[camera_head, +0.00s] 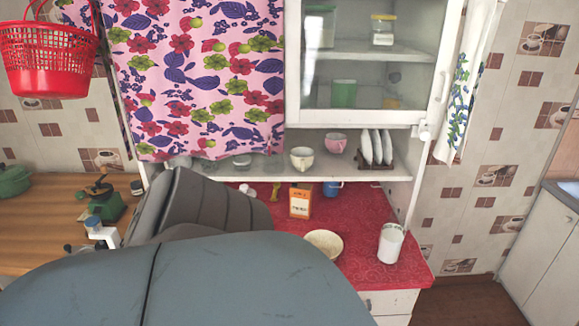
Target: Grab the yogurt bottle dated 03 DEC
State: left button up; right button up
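A white bottle-like container (391,243) with green marking near its top stands at the right front of the red counter. It may be a yogurt bottle, but I cannot read a date on it. An orange carton (300,201) with a pale label stands further back on the same counter; its print is too small to read. No date reading 03 DEC is legible anywhere. Large grey and blue-grey shapes in the foreground hide the left part of the red counter.
The red counter (365,208) also holds a pale bowl (324,243) and a blue mug (332,188). A shelf above holds cups and upright plates (376,147). A red basket (45,58) hangs upper left. A green grinder (106,205) stands on the wooden counter (40,225).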

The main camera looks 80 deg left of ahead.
aim_at(393, 230)
jog(key=k+u, duration=0.15)
jog(key=u, duration=1.9)
